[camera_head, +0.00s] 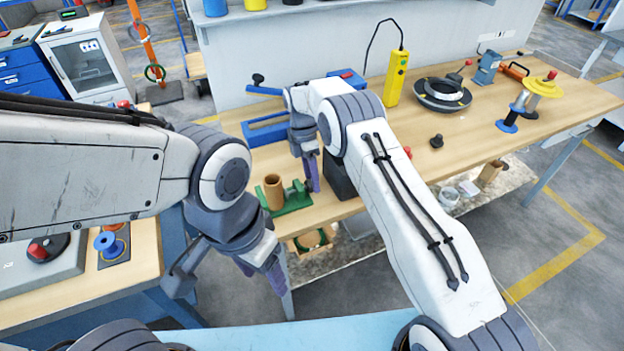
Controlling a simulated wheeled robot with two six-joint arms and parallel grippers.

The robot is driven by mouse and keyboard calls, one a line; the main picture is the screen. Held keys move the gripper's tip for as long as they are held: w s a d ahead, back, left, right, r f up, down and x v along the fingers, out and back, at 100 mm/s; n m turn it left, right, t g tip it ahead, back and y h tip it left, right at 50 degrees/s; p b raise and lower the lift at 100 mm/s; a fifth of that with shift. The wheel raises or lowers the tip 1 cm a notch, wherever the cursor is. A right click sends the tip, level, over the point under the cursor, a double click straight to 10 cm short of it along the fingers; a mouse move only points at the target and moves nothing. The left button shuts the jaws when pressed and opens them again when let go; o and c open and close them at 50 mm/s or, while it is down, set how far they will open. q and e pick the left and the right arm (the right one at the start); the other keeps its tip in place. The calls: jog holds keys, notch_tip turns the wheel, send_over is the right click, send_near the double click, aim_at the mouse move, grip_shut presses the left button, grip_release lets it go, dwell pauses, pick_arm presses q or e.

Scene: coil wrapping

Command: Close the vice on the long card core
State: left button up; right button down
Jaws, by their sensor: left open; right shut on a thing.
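A brown card core (273,187) stands upright at the left end of a small green vice (293,204) near the bench's front edge. My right gripper (312,178) points down at the vice's right end. Its purple fingers are shut on what looks like the vice's moving part or handle, though the contact is small and partly hidden. I cannot tell whether the vice jaws touch the core. My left gripper (272,276) is open and empty, lower in the picture, in front of the bench edge and away from the core.
A blue frame (265,132) lies behind the vice. A yellow control pendant (396,78), a black ring (442,95) and a spool stand (520,105) are farther right on the wooden bench (480,130). A second table (140,262) is at the lower left.

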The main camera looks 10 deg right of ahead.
jog(key=shift+c, duration=1.9)
grip_release()
